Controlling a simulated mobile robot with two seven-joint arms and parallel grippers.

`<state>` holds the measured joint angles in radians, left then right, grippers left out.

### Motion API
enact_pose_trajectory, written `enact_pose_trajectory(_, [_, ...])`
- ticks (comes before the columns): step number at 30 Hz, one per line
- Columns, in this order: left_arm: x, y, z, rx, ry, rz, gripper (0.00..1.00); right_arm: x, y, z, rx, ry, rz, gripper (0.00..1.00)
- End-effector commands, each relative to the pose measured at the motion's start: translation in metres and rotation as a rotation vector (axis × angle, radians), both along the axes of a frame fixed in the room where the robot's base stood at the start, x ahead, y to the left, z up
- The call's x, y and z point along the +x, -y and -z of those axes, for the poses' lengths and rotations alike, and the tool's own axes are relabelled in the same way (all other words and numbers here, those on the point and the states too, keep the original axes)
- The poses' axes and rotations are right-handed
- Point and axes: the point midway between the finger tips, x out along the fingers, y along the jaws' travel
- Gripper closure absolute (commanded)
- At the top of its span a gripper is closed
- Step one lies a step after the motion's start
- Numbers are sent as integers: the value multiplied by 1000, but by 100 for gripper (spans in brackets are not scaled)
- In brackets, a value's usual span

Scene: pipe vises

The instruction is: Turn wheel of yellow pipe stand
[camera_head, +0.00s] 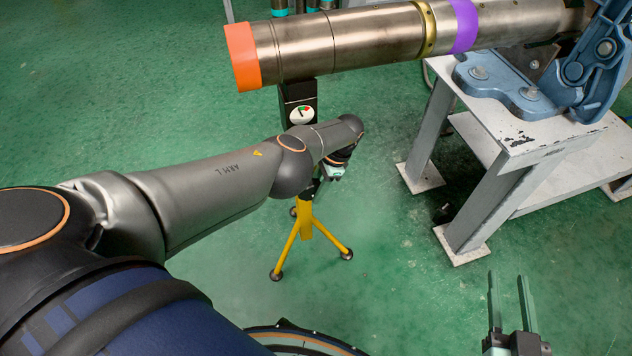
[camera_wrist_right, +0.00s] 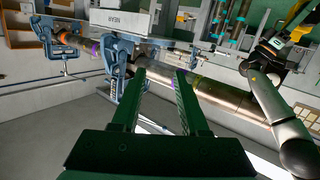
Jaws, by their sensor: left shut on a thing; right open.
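The yellow pipe stand (camera_head: 306,218) stands on the floor on splayed tripod legs, under the orange-banded end of a metal pipe (camera_head: 340,42). Its dark head is just below the pipe. My left arm crosses in front of the stand's upper part. My left gripper (camera_head: 328,178) is at the stand's column, shut on the wheel, which is mostly hidden by the gripper and wrist. The stand also shows in the right wrist view (camera_wrist_right: 302,14). My right gripper (camera_head: 509,284) is open and empty, away from the stand at the lower right; its fingers fill the right wrist view's middle (camera_wrist_right: 158,85).
A grey metal table (camera_head: 525,145) with a blue pipe vise (camera_head: 590,65) stands to the right of the stand. The pipe runs from above the stand to the vise, with a purple band (camera_head: 464,25). Green floor is clear around the tripod's front.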

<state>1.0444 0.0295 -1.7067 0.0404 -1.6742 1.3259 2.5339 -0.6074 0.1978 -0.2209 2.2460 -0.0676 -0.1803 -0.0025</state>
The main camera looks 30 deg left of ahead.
Motion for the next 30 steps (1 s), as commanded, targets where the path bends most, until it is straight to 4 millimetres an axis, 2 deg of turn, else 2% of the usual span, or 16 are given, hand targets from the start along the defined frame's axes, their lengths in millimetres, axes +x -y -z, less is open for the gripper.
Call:
enact_pose_trajectory(4, [-1, 2, 4, 10, -16, 2, 100, 5, -1, -28, 1, 124, -12, 56])
enact_pose_trajectory(9, [-2, 2, 3, 18, -25, 1, 100, 5, -2, -46, 2, 198, -21, 56])
enact_pose_trajectory(23, [-2, 2, 2, 21, -28, 0, 100, 5, -3, -53, 3, 223, -25, 56])
enact_pose_trajectory(24, [-2, 1, 2, 21, -28, -1, 61, 5, -3, -53, 3, 223, -25, 56])
enact_pose_trajectory(30, [-1, 1, 1, 22, -27, 0, 39, 5, -3, -53, 3, 222, -24, 56])
